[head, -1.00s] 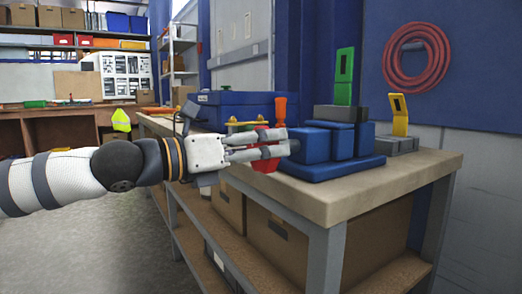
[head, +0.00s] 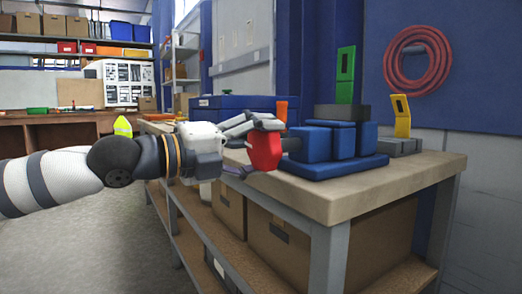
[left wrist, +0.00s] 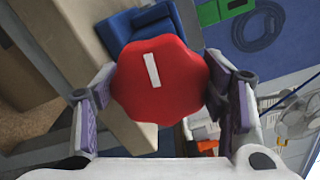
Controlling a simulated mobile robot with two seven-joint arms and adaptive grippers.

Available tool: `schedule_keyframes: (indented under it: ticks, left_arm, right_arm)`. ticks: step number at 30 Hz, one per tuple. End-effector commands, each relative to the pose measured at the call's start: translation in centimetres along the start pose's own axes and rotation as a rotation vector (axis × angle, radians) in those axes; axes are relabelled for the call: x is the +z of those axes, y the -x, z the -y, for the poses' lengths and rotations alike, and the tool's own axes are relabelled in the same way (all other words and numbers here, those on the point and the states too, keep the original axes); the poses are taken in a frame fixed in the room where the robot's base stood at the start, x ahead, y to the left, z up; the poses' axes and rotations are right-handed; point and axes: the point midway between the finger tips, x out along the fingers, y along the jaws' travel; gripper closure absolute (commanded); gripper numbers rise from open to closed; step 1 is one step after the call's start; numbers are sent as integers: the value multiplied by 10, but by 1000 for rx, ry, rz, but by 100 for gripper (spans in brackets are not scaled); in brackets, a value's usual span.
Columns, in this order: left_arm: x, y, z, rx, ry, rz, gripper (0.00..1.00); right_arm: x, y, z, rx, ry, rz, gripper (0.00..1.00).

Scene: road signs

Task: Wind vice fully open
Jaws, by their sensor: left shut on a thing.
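A blue vice (head: 310,145) stands on the workbench top near its front edge. Its red lobed knob (head: 266,151) faces left on a short grey shaft. My left gripper (head: 258,147) is shut on the red knob, with one finger over the top of it and the other low beside it. In the left wrist view the red knob (left wrist: 160,82) sits between my two fingers (left wrist: 165,90), its white bar mark near upright and slightly tilted. The body of the vice (left wrist: 135,28) is partly hidden behind the knob there. My right gripper is not in view.
The workbench (head: 400,180) has a blue toolbox (head: 235,107) behind the gripper and an orange-handled tool (head: 281,110) close by. A green upright piece (head: 345,75) and a yellow one (head: 401,115) stand behind the vice. Boxes fill the lower shelf.

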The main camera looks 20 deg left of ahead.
Motion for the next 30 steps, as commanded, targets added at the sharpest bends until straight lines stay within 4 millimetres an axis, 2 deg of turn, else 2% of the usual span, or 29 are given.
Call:
schedule_keyframes:
  ticks: [9, 25, 26, 28, 30]
  left_arm:
    - [1, 0, 0, -2, 102, 2, 62]
    - [1, 0, 1, -2, 119, 3, 62]
    - [1, 0, 1, -2, 119, 3, 30]
    - [1, 0, 0, -2, 119, 2, 14]
    - [1, 0, 0, -1, 119, 2, 14]
  right_arm:
    - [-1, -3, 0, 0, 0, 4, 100]
    - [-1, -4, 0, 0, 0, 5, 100]
    - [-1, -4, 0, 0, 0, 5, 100]
    - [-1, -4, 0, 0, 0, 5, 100]
    - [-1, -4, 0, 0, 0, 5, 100]
